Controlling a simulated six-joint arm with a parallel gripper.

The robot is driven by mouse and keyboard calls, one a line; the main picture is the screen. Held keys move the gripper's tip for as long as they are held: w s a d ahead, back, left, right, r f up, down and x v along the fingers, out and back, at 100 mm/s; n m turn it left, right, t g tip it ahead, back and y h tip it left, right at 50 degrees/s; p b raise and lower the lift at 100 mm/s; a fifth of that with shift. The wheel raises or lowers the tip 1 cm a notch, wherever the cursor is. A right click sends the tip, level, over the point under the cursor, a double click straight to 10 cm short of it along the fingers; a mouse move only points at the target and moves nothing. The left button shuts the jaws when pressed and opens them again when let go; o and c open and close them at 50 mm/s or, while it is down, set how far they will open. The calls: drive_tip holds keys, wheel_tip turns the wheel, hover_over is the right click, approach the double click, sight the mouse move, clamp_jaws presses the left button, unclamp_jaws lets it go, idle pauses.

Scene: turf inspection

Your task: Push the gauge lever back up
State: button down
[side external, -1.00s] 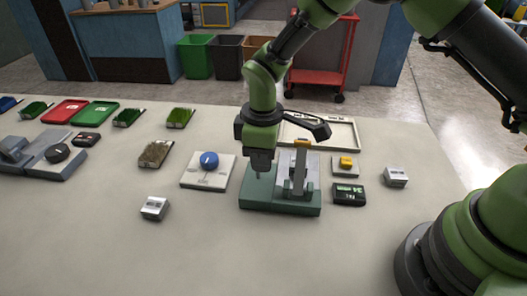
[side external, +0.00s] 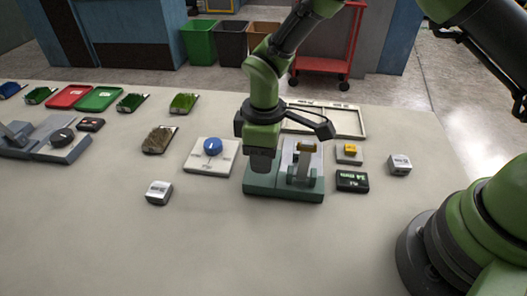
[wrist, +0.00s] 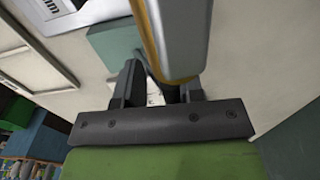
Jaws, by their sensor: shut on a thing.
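The gauge (side external: 262,188) has a green base with a grey-metal lever (side external: 301,170) and a yellow-brown end. In the side view the lever looks short and low, leaning over. My gripper (side external: 262,168) points down over the left part of the base, just left of the lever. In the wrist view the lever (wrist: 172,35), grey with yellow edges, runs large down to my gripper (wrist: 157,92) and covers part of its fingers. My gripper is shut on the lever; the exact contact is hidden. The green base (wrist: 112,40) shows behind it.
A white plate with a blue knob (side external: 212,146) lies left of the gauge. A black display box (side external: 352,181), a yellow-button block (side external: 349,152) and a small grey block (side external: 399,165) lie right. A pale tray (side external: 362,124) lies behind. The front table is mostly clear.

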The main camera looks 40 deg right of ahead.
drive_tip(key=shift+s+f, duration=0.3)
drive_tip(key=c, duration=1.1)
unclamp_jaws()
wheel_tip(320, 180, up, 10)
drive_tip(key=shift+w, duration=0.25)
drive_tip(key=shift+d, duration=0.1)
